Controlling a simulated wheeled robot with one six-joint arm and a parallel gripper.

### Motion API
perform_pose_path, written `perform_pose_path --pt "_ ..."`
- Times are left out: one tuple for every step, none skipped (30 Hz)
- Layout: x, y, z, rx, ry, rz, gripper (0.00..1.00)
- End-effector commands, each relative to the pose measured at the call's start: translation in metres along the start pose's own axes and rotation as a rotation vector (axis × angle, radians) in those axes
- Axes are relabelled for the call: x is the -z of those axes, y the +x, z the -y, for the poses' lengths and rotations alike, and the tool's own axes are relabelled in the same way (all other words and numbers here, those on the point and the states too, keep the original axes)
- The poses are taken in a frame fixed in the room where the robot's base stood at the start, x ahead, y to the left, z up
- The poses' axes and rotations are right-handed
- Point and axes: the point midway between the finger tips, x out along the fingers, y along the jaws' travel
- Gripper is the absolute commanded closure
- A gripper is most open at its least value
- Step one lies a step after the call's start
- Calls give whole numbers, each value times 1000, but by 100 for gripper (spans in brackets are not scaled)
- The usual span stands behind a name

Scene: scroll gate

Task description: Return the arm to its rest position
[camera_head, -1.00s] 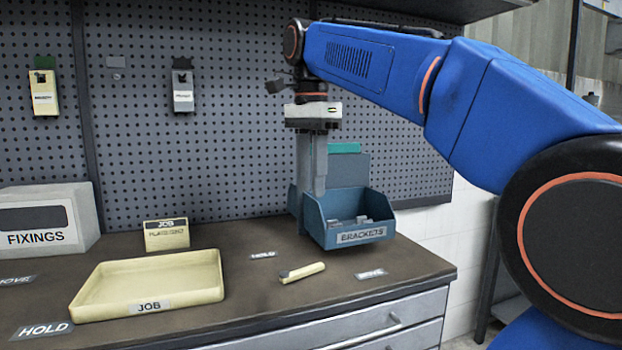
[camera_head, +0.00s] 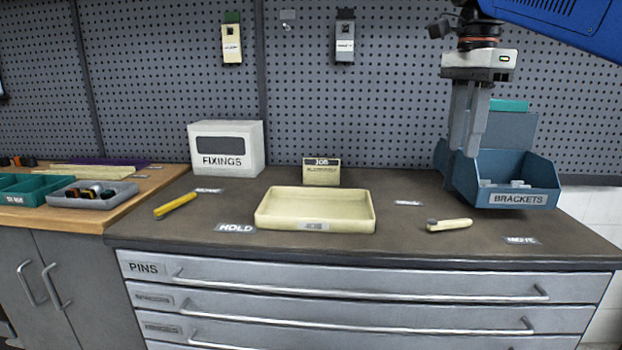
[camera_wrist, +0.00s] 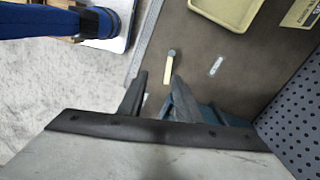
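My arm shows at the top right of the head view, with my gripper (camera_head: 461,152) pointing down. The gripper hangs by the left side of the blue BRACKETS bin (camera_head: 517,200), in front of it in the picture; I cannot tell whether it touches the bin. Its two fingers stand apart with nothing visible between them. In the wrist view my gripper (camera_wrist: 160,75) also shows a gap between the fingers. Part of the blue bin (camera_wrist: 205,113) shows behind the fingers there.
A cream tray (camera_head: 315,227) sits mid-bench, with a FIXINGS box (camera_head: 226,147) and a JOB card (camera_head: 321,172) behind. A pale-handled tool (camera_head: 449,225) lies right of the tray, a yellow one (camera_head: 175,205) left. A pegboard (camera_head: 300,110) stands behind the bench.

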Motion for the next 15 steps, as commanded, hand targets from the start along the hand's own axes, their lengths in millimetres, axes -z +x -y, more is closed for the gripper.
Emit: perform_pose_path --pt "0 1 -1 1 -5 0 69" --pt "0 3 -2 4 -14 0 69" --pt "0 5 -3 6 -24 -1 69" --pt "0 6 -4 9 -31 -1 69" --pt "0 8 -4 11 -39 -2 69" --pt "0 10 -6 14 -51 -2 69" --pt "0 11 -6 16 -58 -2 69" --pt "0 13 -7 19 -66 -3 69" --pt "0 15 -9 23 -80 -4 69" --pt "0 17 -10 26 -89 -4 69" --pt "-1 19 -11 28 -99 -5 69" --pt "-1 23 -12 32 -115 -6 69" --pt "-1 25 -13 36 -126 -7 69" --pt "-1 28 -15 40 -140 -8 69" --pt "-1 31 -18 44 -158 -9 69"
